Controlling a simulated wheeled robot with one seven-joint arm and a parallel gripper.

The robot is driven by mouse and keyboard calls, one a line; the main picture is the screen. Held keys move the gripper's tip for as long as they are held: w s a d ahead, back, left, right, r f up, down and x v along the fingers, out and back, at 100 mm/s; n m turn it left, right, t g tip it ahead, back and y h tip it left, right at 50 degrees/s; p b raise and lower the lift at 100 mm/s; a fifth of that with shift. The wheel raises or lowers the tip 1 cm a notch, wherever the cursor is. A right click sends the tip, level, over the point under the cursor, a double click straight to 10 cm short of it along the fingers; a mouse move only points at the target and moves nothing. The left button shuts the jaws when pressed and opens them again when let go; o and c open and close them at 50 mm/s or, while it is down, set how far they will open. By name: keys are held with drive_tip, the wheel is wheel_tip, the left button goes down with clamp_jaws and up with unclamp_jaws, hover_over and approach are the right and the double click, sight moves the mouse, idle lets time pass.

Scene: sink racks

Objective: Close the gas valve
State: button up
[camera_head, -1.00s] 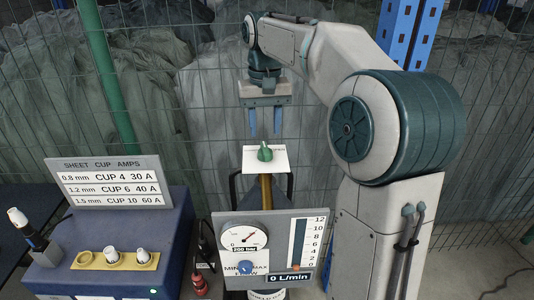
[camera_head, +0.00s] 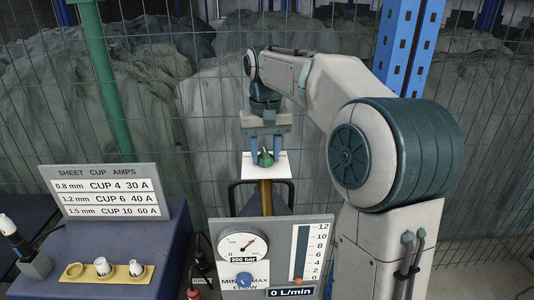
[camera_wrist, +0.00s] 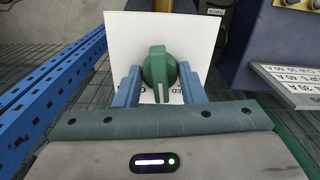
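The gas valve is a green knob (camera_head: 265,158) on a white plate (camera_head: 283,165), on top of a yellow post (camera_head: 266,197). In the wrist view the knob (camera_wrist: 159,72) has a white line pointing toward my gripper's base. My gripper (camera_head: 265,150) points down over it, with one blue finger on each side of the knob. The wrist view also shows my gripper (camera_wrist: 160,86) open around the knob, the fingers close to its sides. I cannot tell whether they touch it. Lettering on the plate is partly hidden.
A panel with a round gauge (camera_head: 242,245), a blue knob (camera_head: 244,280) and a flow scale reading 0 L/min stands in front. A blue box (camera_head: 150,225) with a cup-and-amps sign (camera_head: 107,191) and white cups is at left. A wire fence is behind.

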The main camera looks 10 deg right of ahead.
sight(266, 153)
drive_tip(key=n+p, duration=0.1)
drive_tip(key=n, duration=0.1)
drive_tip(key=shift+r+n, duration=0.1)
drive_tip(key=shift+n, duration=0.3)
drive_tip(key=n+p, duration=0.1)
drive_tip(key=n, duration=0.3)
drive_tip(key=o, duration=0.7)
wheel_tip(266, 153, up, 5)
drive_tip(key=p, duration=0.4)
drive_tip(key=shift+p, duration=0.4)
